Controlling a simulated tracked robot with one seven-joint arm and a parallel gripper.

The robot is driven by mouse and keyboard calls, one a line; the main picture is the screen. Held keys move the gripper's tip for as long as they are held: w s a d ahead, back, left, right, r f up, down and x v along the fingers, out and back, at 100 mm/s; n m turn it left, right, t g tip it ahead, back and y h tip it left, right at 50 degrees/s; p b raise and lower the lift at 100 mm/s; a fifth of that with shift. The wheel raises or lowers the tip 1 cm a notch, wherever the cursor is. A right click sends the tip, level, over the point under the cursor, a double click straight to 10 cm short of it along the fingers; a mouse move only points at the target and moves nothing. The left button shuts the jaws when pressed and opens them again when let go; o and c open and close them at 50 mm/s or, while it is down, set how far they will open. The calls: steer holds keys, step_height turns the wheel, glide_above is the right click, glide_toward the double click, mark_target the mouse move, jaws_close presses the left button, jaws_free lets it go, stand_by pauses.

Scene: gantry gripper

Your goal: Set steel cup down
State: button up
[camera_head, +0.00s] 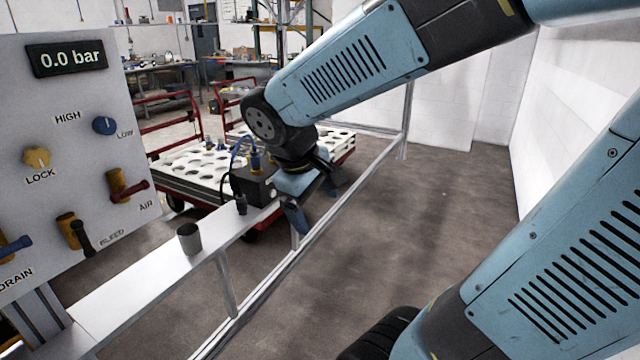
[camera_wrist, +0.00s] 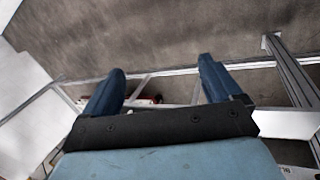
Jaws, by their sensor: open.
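The steel cup (camera_head: 189,238), a small grey cup, stands upright on the narrow white shelf (camera_head: 150,270) in the head view. Nothing touches it. My gripper (camera_head: 312,206) is open and empty, to the right of the cup and well apart from it, beside the far end of the shelf. In the wrist view my gripper's two blue fingers (camera_wrist: 161,72) are spread wide with nothing between them but rails and floor beyond. The cup does not show in the wrist view.
A control panel (camera_head: 75,150) with knobs, valve levers and a 0.0 bar display stands at the left. A black box (camera_head: 255,187) sits at the shelf's far end, close to my gripper. A red cart (camera_head: 190,195) with perforated white trays stands behind. Metal rails (camera_head: 345,200) border open floor.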

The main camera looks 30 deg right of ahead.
steer(key=s+a+r+m+t+y, duration=0.1)
steer(key=s+r+m+t+y, duration=0.2)
steer(key=r, duration=0.3)
steer(key=shift+s+m+t+y, duration=0.4)
steer(key=shift+s+m, duration=0.1)
steer(key=shift+m, duration=0.4)
